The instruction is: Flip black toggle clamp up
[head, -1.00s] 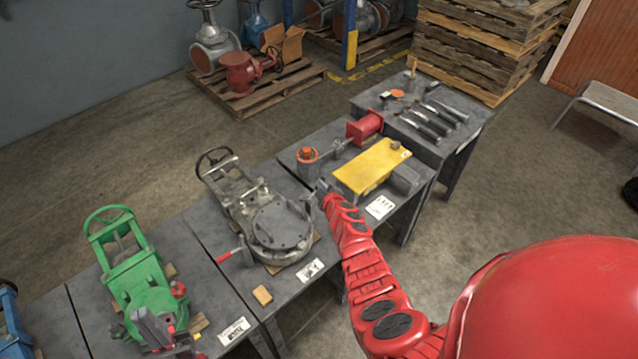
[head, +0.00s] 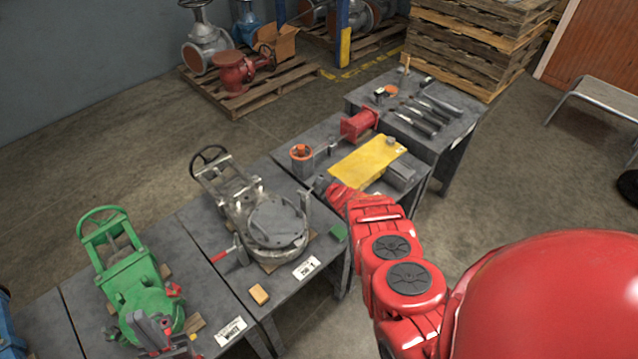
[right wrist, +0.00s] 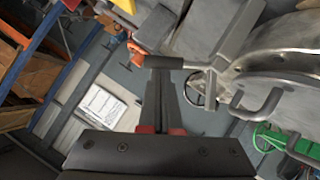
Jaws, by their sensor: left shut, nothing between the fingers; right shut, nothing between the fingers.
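The black toggle clamp's handle (right wrist: 163,62) shows in the right wrist view, lying roughly sideways from a grey metal bracket beside the silver valve. In the head view, the silver valve (head: 275,222) sits on the middle table, with an upright clamp part (head: 305,203) at its right side. My right gripper (right wrist: 162,78) is shut and empty, its fingertips just by the black handle; I cannot tell if they touch. In the head view my right arm partly hides that gripper. My left gripper (head: 152,326) is shut and empty at the lower left, over the green valve (head: 140,290).
A red-handled clamp (head: 225,252) is left of the silver valve. Tools lie on the far table.

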